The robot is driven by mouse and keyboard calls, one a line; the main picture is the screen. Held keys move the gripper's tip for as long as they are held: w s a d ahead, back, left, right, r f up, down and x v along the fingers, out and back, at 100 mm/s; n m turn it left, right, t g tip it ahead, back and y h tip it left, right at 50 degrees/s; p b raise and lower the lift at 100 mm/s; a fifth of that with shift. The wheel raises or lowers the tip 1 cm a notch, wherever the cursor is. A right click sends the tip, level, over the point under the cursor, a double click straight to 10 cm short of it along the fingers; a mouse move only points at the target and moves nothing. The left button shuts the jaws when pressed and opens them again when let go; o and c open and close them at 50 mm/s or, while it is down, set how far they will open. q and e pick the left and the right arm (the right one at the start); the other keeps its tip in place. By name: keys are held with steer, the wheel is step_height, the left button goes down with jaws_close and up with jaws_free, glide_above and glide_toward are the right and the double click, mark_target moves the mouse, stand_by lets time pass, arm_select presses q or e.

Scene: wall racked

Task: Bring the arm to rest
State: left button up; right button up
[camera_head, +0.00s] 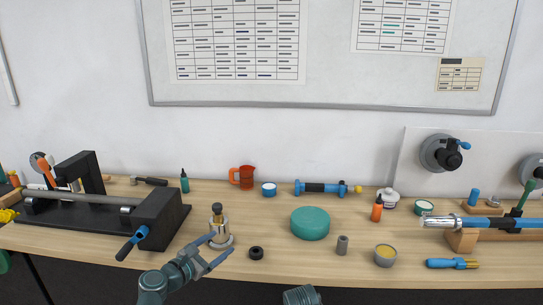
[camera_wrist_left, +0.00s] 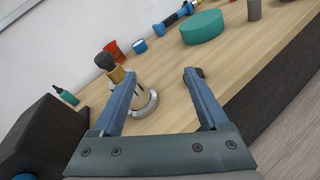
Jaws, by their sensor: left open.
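My left gripper (camera_head: 221,246) is open at the front of the bench, with nothing held between its fingers. It also shows in the left wrist view (camera_wrist_left: 158,75), fingers spread. A steel cylinder with a brass and black top (camera_head: 218,228) stands upright on a round base just beyond the gripper. In the left wrist view this cylinder (camera_wrist_left: 146,101) is partly hidden behind the left-hand finger. I cannot tell whether they touch. A small black ring (camera_head: 256,252) lies right of the fingertips.
A black vise-like fixture (camera_head: 160,215) stands at the left. A green round pad (camera_head: 310,223), a grey cylinder (camera_head: 342,245) and a yellow-filled bowl (camera_head: 385,255) lie to the right. An orange jug (camera_head: 243,177) and a blue tool (camera_head: 325,188) are further back on the wooden bench (camera_head: 285,262).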

arm_select(q)
steer(key=s+d+f+m+g+p, duration=0.1)
steer(key=s+d+f+m+g, duration=0.3)
steer(key=d+m, duration=0.3)
steer(key=s+d+f+m+g+p, duration=0.1)
steer(key=s+d+f+m+g, duration=0.35)
steer(key=d+m, duration=0.35)
steer(key=s+a+f+m+g+y, duration=0.1)
steer(key=s+f+m+g+y, duration=0.2)
steer(key=s+m, duration=0.3)
steer(key=s+f+m+g+y+p, duration=0.1)
steer(key=s+f+m+g+y, duration=0.2)
steer(key=m, duration=0.6)
steer(key=shift+s+a+y+p, duration=0.3)
steer(key=shift+s+a+y, duration=0.1)
steer(key=shift+s+y, duration=1.15)
steer(key=shift+s, duration=0.1)
